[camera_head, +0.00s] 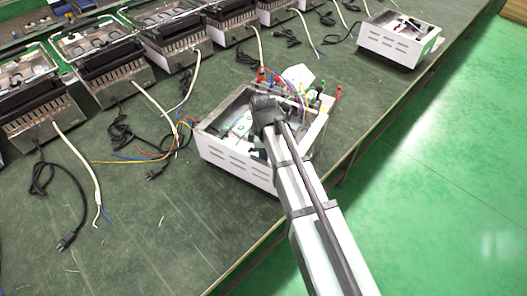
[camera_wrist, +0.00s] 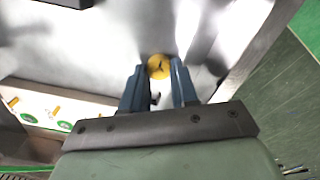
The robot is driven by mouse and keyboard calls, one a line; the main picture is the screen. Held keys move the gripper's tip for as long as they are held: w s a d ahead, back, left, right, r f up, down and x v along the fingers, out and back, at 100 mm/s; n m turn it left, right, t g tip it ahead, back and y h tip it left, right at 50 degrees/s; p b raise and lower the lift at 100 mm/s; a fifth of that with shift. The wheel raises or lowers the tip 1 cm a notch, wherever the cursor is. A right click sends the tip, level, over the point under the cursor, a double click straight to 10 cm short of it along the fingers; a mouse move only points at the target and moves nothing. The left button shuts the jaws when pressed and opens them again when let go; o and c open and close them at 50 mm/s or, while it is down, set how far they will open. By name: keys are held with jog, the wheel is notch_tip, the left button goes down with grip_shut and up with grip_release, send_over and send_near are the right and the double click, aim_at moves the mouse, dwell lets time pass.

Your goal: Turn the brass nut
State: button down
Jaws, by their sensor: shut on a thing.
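The brass nut (camera_wrist: 159,67) shows in the wrist view as a round yellow piece on a bare metal surface. My gripper (camera_wrist: 160,75) has its two blue fingertips on either side of it, closed in on the nut. In the head view my gripper (camera_head: 264,112) reaches down into the open white box (camera_head: 236,166) at the table's edge. The arm hides the nut in that view.
Coloured wires and terminals (camera_head: 300,90) stand at the box's far right side. A panel with brass studs (camera_wrist: 40,106) lies left of my gripper in the wrist view. Several heating units (camera_head: 115,75) with loose cables line the back of the green table (camera_head: 150,225). Another white box (camera_head: 398,40) stands at the back right.

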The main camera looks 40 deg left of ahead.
jog(key=shift+n, duration=1.1)
jog(key=c, duration=0.9)
grip_release()
jog(key=shift+o, duration=0.2)
notch_tip(320, 180, up, 14)
jog(key=shift+f, duration=0.1)
